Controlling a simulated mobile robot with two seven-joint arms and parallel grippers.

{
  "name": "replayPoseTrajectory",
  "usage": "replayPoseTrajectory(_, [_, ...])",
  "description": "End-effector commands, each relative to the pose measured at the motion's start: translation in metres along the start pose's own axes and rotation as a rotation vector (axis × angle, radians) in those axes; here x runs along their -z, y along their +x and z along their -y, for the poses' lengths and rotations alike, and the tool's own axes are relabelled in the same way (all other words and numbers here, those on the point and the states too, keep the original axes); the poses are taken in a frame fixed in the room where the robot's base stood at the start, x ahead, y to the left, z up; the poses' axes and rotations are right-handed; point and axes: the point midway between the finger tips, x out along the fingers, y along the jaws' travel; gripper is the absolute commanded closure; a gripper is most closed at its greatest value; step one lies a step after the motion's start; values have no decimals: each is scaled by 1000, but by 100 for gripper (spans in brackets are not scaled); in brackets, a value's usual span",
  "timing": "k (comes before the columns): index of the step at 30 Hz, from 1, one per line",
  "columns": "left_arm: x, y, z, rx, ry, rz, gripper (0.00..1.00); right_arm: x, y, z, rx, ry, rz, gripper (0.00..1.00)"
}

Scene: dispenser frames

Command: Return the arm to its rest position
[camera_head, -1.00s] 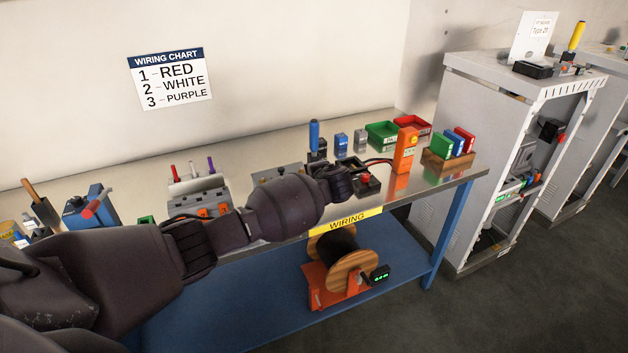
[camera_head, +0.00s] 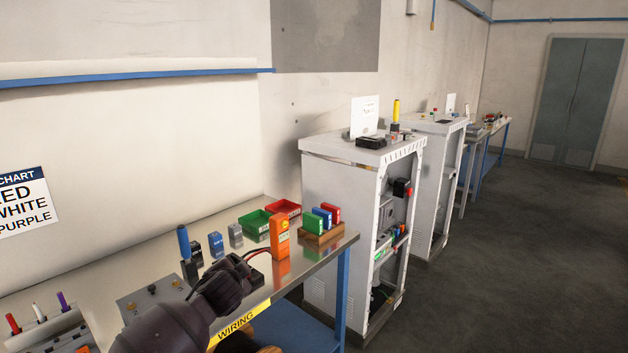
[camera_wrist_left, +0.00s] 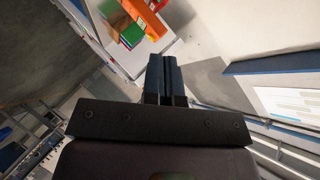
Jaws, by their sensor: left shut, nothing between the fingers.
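My left arm (camera_head: 175,325) comes up from the bottom edge in the head view, over the front of the wiring bench (camera_head: 170,263). Its dark end hides part of the bench top. In the left wrist view my left gripper (camera_wrist_left: 166,62) shows its two dark fingers together, shut and empty. Part of the bench, with the orange meter (camera_wrist_left: 146,20) on it, lies beyond the fingertips in that view. My right gripper is in neither view.
The bench holds a blue-handled tool (camera_head: 183,243), green bin (camera_head: 255,224), red bin (camera_head: 284,207), orange meter (camera_head: 279,236) and coloured boxes in a wooden holder (camera_head: 318,236). A grey cabinet (camera_head: 335,215) stands right of it. Open floor (camera_head: 500,260) lies at right.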

Motion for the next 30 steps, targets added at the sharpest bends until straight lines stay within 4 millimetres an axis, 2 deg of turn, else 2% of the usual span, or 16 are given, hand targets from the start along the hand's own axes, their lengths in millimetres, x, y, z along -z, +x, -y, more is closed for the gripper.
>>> replayPoseTrajectory(1, [2,-8,-12,-25,-40,-54,100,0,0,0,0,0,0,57])
replayPoseTrajectory(7, [-4,-42,-50,-98,-213,-227,100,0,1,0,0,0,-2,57])
replayPoseTrajectory(14, [-44,-91,-87,-142,-434,-340,100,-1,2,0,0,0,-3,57])
replayPoseTrajectory(23, [-127,-153,-124,-132,-666,-325,100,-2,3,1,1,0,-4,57])
replayPoseTrajectory(30, [-212,-206,-163,-118,-784,-174,100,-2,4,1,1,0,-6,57])
